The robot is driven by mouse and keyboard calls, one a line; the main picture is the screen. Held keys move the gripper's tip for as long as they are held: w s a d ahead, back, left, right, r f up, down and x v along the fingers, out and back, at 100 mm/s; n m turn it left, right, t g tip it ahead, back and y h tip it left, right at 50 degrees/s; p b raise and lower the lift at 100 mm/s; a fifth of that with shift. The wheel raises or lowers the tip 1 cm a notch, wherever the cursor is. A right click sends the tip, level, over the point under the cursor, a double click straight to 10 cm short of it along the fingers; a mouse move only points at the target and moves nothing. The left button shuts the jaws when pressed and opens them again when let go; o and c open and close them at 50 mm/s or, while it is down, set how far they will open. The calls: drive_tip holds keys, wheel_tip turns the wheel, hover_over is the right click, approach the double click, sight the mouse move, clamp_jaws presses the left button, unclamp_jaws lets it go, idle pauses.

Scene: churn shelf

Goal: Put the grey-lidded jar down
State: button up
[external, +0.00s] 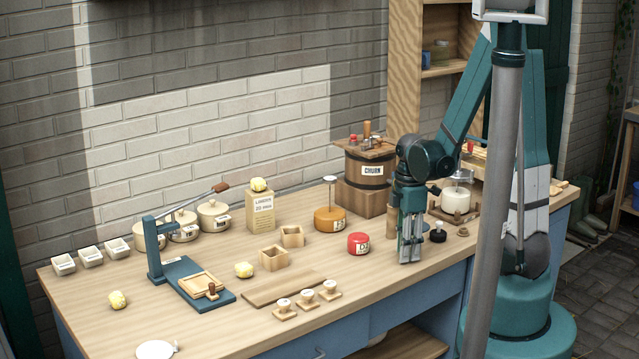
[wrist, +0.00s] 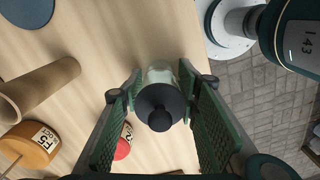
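The grey-lidded jar (wrist: 160,106) shows in the wrist view from above, with a dark knobbed lid and a clear body with pale contents. My gripper (wrist: 160,82) has one finger on each side of the jar, close against it, and looks shut on it. In the external view my gripper (external: 410,258) points down, low over the right part of the worktop (external: 225,335). There the fingers largely hide the jar. I cannot tell whether its base touches the wood.
A red round container (external: 358,243) stands just left of my gripper, with an orange one (external: 329,219) farther left. A black knobbed item (external: 438,233) is close on the right. Small wooden stamps (external: 308,299) stand front left. Bare wood lies in front, towards the table edge.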

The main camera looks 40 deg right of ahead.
drive_tip(key=shift+o, duration=0.5)
drive_tip(key=shift+r, duration=0.3)
drive_tip(key=shift+r+p, duration=1.3)
drive_tip(key=shift+r, duration=4.6)
drive_tip(key=shift+r, duration=0.1)
drive_tip(key=shift+a+r+m+t, duration=0.3)
drive_tip(key=shift+a+r+m, duration=0.15)
drive_tip(key=shift+r+m, duration=0.25)
drive_tip(key=s+a+r+m+t, duration=0.2)
drive_tip(key=a+r+m+t, duration=0.1)
drive_tip(key=r+m, duration=0.3)
drive_tip(key=s+a+r+m+t, duration=0.2)
drive_tip(key=a+r+m, duration=0.3)
drive_tip(key=r, duration=0.3)
drive_tip(key=shift+a+m+t, duration=0.35)
drive_tip(key=shift+m+t, duration=0.25)
drive_tip(key=shift+t, duration=0.2)
drive_tip(key=shift+r, duration=0.1)
